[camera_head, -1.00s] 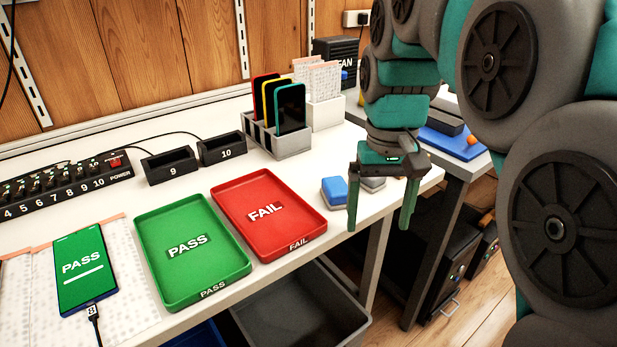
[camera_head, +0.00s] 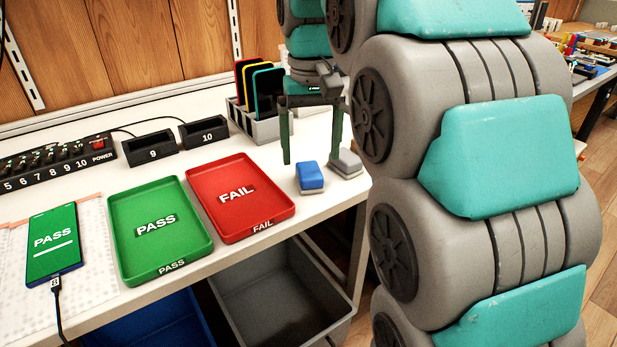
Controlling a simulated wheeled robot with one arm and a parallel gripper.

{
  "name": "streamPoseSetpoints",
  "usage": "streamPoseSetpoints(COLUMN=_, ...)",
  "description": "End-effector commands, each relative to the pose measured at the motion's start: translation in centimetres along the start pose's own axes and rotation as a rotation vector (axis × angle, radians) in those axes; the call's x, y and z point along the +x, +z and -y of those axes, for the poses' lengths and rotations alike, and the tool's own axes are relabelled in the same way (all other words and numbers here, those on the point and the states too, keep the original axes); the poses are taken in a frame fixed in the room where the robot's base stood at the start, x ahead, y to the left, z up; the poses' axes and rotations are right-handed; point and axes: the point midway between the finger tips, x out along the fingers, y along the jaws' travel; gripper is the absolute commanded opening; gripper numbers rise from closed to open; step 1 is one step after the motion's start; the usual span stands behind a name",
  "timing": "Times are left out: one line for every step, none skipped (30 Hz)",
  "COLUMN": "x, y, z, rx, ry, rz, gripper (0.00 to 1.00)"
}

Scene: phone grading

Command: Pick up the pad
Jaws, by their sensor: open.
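Two small blocks that could be the pad sit near the right end of the white table: a blue-topped one (camera_head: 310,179) and a grey one (camera_head: 346,164) just right of and behind it. Both lie close to the table's front edge. My gripper (camera_head: 311,157) points down with its two dark green fingers spread wide and nothing between them. Its fingertips appear just behind and above the blocks. I cannot tell the exact height gap, and no contact shows.
A red FAIL tray (camera_head: 268,219) and a green PASS tray (camera_head: 184,258) lie left of the blocks. A phone (camera_head: 54,255) reading PASS lies at far left. A grey bin (camera_head: 285,315) is below the table.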

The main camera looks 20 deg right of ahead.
Motion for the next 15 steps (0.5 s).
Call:
streamPoseSetpoints(x=0.3, y=0.1, z=0.0, rx=0.000, ry=0.000, rz=0.004, gripper=0.91)
streamPoseSetpoints(x=0.5, y=0.1, z=0.1, rx=0.000, ry=0.000, rz=0.006, gripper=0.91)
streamPoseSetpoints(x=0.9, y=0.1, z=0.1, rx=0.000, ry=0.000, rz=0.008, gripper=0.91)
streamPoseSetpoints(x=1.2, y=0.1, z=0.1, rx=0.000, ry=0.000, rz=0.008, gripper=0.91)
streamPoseSetpoints(x=1.5, y=0.0, z=0.2, rx=0.000, ry=0.000, rz=0.007, gripper=0.91)
streamPoseSetpoints(x=2.0, y=-0.1, z=0.2, rx=0.000, ry=0.000, rz=0.004, gripper=0.91)
streamPoseSetpoints(x=2.4, y=-0.1, z=0.3, rx=0.000, ry=0.000, rz=0.005, gripper=0.91)
streamPoseSetpoints(x=2.8, y=-0.1, z=0.3, rx=0.000, ry=0.001, rz=0.007, gripper=0.91)
streamPoseSetpoints(x=3.4, y=-0.1, z=0.3, rx=0.001, ry=0.000, rz=0.009, gripper=0.91)
streamPoseSetpoints(x=3.7, y=-0.1, z=0.3, rx=0.001, ry=0.000, rz=0.009, gripper=0.91)
streamPoseSetpoints(x=4.0, y=-0.1, z=0.3, rx=0.001, ry=0.000, rz=0.006, gripper=0.91)
streamPoseSetpoints(x=4.3, y=-0.2, z=0.3, rx=0.001, ry=0.000, rz=0.004, gripper=0.91)
streamPoseSetpoints(x=4.5, y=-0.2, z=0.3, rx=0.001, ry=0.000, rz=0.004, gripper=0.91)
streamPoseSetpoints(x=4.7, y=-0.2, z=0.3, rx=0.001, ry=0.000, rz=0.004, gripper=0.91)
streamPoseSetpoints(x=4.8, y=-0.2, z=0.3, rx=0.001, ry=0.000, rz=0.004, gripper=0.91)
